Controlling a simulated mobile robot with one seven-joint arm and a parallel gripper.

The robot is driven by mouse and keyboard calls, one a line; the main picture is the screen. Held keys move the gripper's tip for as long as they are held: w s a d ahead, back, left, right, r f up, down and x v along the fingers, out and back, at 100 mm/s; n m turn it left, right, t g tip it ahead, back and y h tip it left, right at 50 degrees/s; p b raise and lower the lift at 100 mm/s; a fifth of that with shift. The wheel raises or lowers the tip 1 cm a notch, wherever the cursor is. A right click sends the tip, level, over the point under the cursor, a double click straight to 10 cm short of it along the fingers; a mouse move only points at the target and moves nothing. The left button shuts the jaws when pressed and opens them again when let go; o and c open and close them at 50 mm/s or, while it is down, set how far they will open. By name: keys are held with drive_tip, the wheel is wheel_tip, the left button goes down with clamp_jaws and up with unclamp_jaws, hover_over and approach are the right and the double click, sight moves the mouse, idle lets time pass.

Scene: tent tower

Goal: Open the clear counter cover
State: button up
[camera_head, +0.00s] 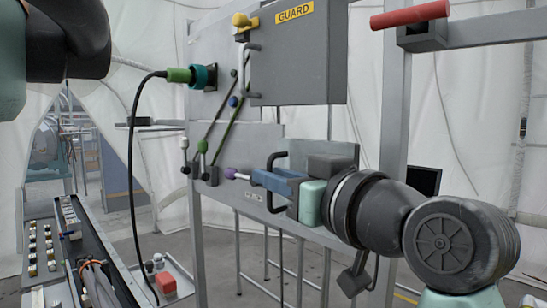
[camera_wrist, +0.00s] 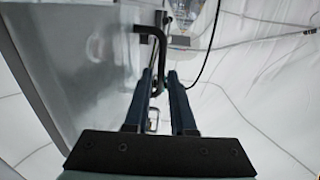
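A black bent handle (camera_head: 281,156) stands out from a pale panel (camera_head: 247,198) on the grey frame, in the middle of the head view. In the wrist view the handle (camera_wrist: 152,32) comes from a pale, glossy panel (camera_wrist: 85,75) on the left. I cannot tell where the clear cover's edges are; the panel looks closed. My gripper (camera_head: 262,179) reaches in from the right with its blue fingers at the handle. In the wrist view the fingers (camera_wrist: 160,78) are a narrow gap apart, with the handle between them; they appear shut on it. The finger contact is partly hidden.
A grey box (camera_head: 297,70) with a yellow GUARD label is above my gripper. A purple-tipped lever (camera_head: 232,173) is just left of the fingertips. A black cable (camera_head: 132,170) hangs from a green plug (camera_head: 179,75). A red-handled bar (camera_head: 410,15) is at the upper right.

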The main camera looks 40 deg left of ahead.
drive_tip(key=shift+x, duration=0.85)
clamp_jaws()
idle(0.8)
